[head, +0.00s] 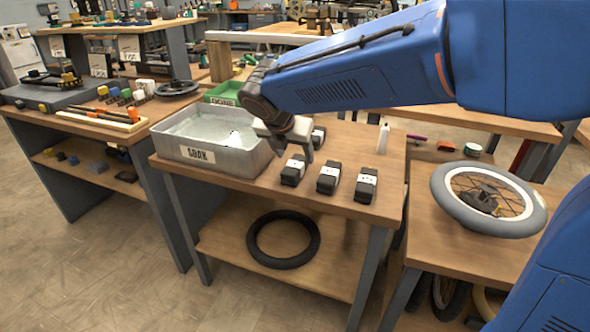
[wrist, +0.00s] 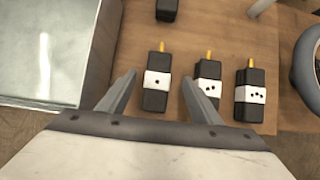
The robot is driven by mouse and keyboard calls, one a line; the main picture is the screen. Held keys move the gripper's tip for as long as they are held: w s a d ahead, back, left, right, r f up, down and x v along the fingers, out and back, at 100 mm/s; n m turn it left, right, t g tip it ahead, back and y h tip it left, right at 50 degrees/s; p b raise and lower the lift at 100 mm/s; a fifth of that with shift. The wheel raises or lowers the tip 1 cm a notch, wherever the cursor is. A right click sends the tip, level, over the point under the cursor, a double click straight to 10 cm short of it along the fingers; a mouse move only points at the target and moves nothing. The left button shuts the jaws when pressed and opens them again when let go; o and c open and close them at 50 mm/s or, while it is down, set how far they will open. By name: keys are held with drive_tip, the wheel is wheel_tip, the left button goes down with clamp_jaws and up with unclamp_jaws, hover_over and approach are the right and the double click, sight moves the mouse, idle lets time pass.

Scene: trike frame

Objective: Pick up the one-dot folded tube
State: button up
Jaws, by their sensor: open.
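The one-dot folded tube (wrist: 156,97) is a black bundle with a white band bearing one dot and a yellow tip. In the wrist view it lies between the two fingers of my gripper (wrist: 158,84), with gaps on both sides. In the head view the leftmost front bundle (head: 293,171) appears to be this tube; its dot is too small to read there. My gripper (head: 287,143) is open and empty, above the table beside the metal tray. Whether the fingertips are at the tube's height I cannot tell.
A two-dot bundle (wrist: 209,90) lies close right of my right finger, and a three-dot bundle (wrist: 250,97) stands further right. Another black bundle (wrist: 167,9) lies behind. The metal water tray (head: 229,166) is at the left. A spoked wheel (head: 448,196) lies on the right-hand table.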

sight(297, 161)
drive_tip(key=shift+x, duration=2.85)
drive_tip(key=shift+a, duration=0.1)
drive_tip(key=c, duration=1.2)
